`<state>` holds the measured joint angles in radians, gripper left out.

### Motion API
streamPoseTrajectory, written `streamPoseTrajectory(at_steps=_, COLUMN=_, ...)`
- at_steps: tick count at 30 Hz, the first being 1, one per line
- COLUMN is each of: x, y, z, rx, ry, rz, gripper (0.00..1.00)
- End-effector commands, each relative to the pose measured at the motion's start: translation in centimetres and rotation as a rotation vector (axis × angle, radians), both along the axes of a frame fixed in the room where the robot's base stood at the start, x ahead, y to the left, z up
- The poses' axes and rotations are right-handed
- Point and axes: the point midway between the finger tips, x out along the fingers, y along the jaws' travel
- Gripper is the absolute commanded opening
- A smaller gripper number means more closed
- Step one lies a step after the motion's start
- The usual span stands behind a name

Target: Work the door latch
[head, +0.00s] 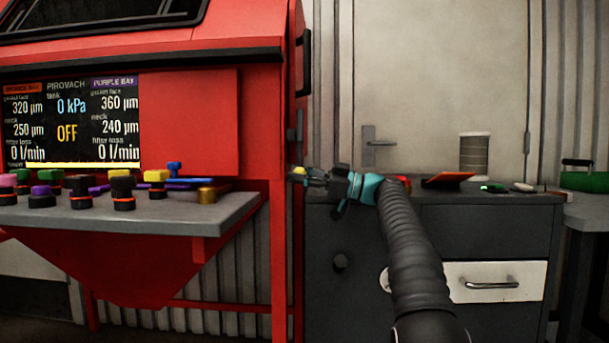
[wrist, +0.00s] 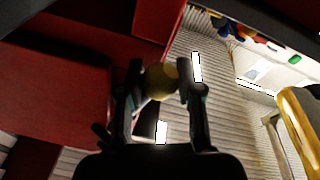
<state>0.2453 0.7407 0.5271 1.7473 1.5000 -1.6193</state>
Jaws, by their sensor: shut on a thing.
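A yellow round knob (wrist: 162,82) sits between the two fingers of my gripper (wrist: 160,88) in the wrist view. In the head view the yellow knob (head: 299,170) shows at the tip of my gripper (head: 302,177), beside the right edge of the red cabinet (head: 215,120). My gripper is shut on the knob. A dark grey latch part (head: 292,134) is on the cabinet's right side, just above the knob. Whether a lever joins the knob to this part is hidden.
A grey shelf (head: 225,212) with several coloured knob-like parts juts out at the left. A dark workbench (head: 450,225) with a white drawer (head: 510,268) stands right of my gripper. A pale door (head: 430,60) with a lever handle is behind it.

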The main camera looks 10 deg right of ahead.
Motion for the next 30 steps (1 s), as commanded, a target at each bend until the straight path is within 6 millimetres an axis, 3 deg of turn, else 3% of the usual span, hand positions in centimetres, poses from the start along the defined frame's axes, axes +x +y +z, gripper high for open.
streamPoseTrajectory(at_steps=7, x=0.1, y=-0.1, z=0.1, rx=0.003, ry=0.002, rz=-0.004, gripper=0.00)
streamPoseTrajectory(at_steps=8, x=0.1, y=-0.1, z=0.1, rx=0.003, ry=0.002, rz=-0.004, gripper=0.38)
streamPoseTrajectory(at_steps=11, x=0.1, y=-0.1, z=0.1, rx=0.003, ry=0.002, rz=-0.003, gripper=0.62)
streamPoseTrajectory(at_steps=22, x=-0.1, y=-0.4, z=0.0, rx=0.001, ry=0.001, rz=-0.003, gripper=0.62)
streamPoseTrajectory(at_steps=30, x=-1.0, y=-4.2, z=-0.8, rx=0.001, ry=0.003, rz=-0.005, gripper=0.62)
